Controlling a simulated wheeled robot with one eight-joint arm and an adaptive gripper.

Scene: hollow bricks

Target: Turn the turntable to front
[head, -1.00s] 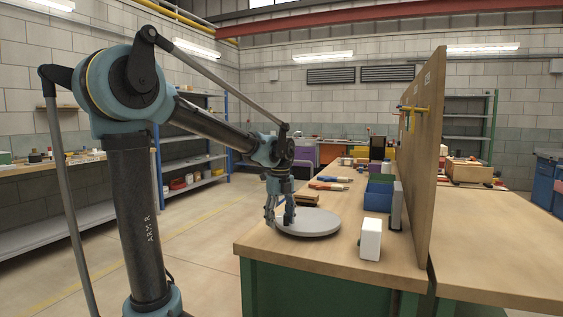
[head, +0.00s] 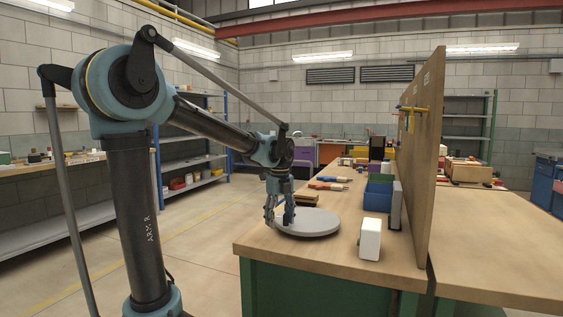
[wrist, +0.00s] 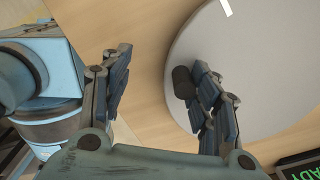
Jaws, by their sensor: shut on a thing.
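The turntable is a round grey disc (head: 310,222) lying flat near the bench's left edge. In the wrist view the disc (wrist: 265,75) fills the right side, with a short white mark (wrist: 226,8) near its rim at the top. A dark knob (wrist: 182,82) stands on the disc near its rim. My gripper (head: 280,222) points down at the disc's left rim. In the wrist view my gripper (wrist: 160,85) has its right finger over the disc by the knob and its left finger outside the rim. It is shut on the turntable; the exact contact is unclear.
A white box (head: 370,239) stands right of the disc. A blue bin (head: 378,194) and screwdrivers (head: 327,184) lie behind it. A tall wooden panel (head: 429,150) bounds the right side. A dark display with green letters (wrist: 300,165) shows in the wrist view.

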